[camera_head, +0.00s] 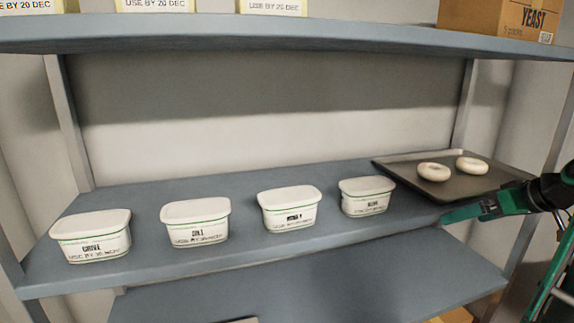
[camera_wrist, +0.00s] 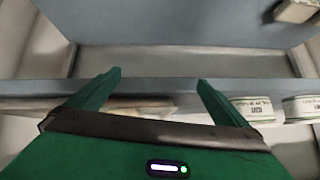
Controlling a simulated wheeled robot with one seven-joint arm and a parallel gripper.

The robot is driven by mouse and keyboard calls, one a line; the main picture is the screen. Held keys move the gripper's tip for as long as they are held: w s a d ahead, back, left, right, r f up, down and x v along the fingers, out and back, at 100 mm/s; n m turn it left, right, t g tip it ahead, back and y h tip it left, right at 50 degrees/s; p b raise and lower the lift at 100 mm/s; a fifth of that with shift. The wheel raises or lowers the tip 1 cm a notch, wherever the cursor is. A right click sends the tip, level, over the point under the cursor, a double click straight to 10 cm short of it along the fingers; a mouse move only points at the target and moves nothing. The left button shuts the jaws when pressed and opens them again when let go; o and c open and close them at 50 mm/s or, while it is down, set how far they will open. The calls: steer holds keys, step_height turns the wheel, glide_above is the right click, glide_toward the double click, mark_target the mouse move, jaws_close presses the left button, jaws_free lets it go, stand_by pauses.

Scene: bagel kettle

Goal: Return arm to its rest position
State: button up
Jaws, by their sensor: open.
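My gripper (camera_head: 462,214) is green and reaches in from the right edge of the head view. It is at the front edge of the middle shelf, just in front of the dark baking tray (camera_head: 398,163). In the wrist view my gripper (camera_wrist: 158,80) shows two green fingers spread apart with nothing between them. Two pale bagels (camera_head: 434,172) and (camera_head: 472,166) lie on the tray, apart from the gripper. In the wrist view the shelf edge crosses behind the fingers.
Several white lidded tubs, such as the rightmost tub (camera_head: 366,198), stand in a row on the middle shelf (camera_head: 240,245). An upper shelf (camera_head: 300,35) holds a yeast box (camera_head: 497,16) and labelled packs. A lower shelf (camera_head: 330,285) lies below. A shelf post stands behind my gripper.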

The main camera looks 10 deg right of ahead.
steer(key=s+a+f+m+g, duration=0.1)
steer(key=s+a+f+g, duration=0.2)
steer(key=a, duration=0.2)
steer(key=s+a+f+m+g, duration=0.1)
steer(key=s+a+f+g, duration=0.15)
steer(key=a, duration=0.35)
steer(key=s+a+f+m+g+h, duration=0.1)
steer(key=s+a+m+g, duration=0.2)
steer(key=s, duration=1)
steer(key=a+m, duration=0.1)
steer(key=a, duration=0.2)
steer(key=shift+s+a+f+g, duration=0.2)
steer(key=shift+s+f+g, duration=0.15)
steer(key=shift+f, duration=0.05)
